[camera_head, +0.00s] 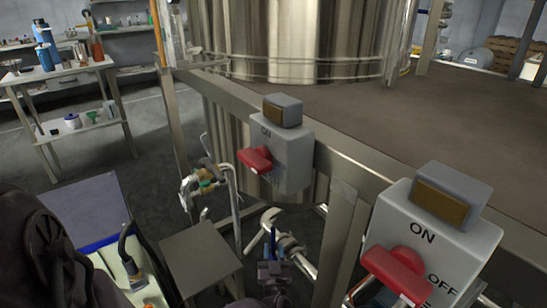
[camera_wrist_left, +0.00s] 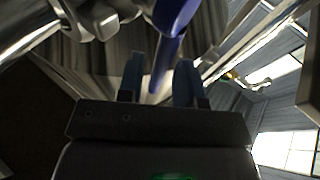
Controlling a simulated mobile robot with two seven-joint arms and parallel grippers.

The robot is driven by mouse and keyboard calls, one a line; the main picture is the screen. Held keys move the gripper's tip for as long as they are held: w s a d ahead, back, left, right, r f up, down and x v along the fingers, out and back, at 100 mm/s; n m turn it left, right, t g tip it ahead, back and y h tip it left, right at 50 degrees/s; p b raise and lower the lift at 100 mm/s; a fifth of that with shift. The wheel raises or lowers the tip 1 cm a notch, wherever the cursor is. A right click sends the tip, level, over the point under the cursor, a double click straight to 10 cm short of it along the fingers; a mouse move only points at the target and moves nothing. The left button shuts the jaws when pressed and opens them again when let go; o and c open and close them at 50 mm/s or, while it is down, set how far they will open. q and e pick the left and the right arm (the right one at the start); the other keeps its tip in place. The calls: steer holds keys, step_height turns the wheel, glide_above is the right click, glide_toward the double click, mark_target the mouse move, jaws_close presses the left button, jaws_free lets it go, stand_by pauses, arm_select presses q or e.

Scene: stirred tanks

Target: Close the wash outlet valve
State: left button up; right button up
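A metal pipe fitting (camera_head: 268,217) sits low beside the tank frame, below the switch boxes. I cannot read a label that marks it as the wash outlet valve. In the left wrist view a blue lever handle (camera_wrist_left: 172,28) hangs from metal pipework (camera_wrist_left: 100,18). My left gripper (camera_head: 275,248) is at this fitting and partly hides it. In the wrist view its two blue fingers (camera_wrist_left: 160,82) stand apart on either side of the handle's end, with gaps visible, so it looks open around the handle. My right gripper is not in view.
Another pipe with a valve (camera_head: 205,180) stands to the left. A small grey stand (camera_head: 200,258) is close by. A steel tank (camera_head: 300,40) rises behind.

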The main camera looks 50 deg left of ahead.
arm_select(q)
steer(key=shift+o, duration=0.5)
steer(key=shift+r, duration=0.3)
step_height(320, 180, up, 19)
steer(key=p, duration=0.9)
steer(key=shift+r, duration=0.2)
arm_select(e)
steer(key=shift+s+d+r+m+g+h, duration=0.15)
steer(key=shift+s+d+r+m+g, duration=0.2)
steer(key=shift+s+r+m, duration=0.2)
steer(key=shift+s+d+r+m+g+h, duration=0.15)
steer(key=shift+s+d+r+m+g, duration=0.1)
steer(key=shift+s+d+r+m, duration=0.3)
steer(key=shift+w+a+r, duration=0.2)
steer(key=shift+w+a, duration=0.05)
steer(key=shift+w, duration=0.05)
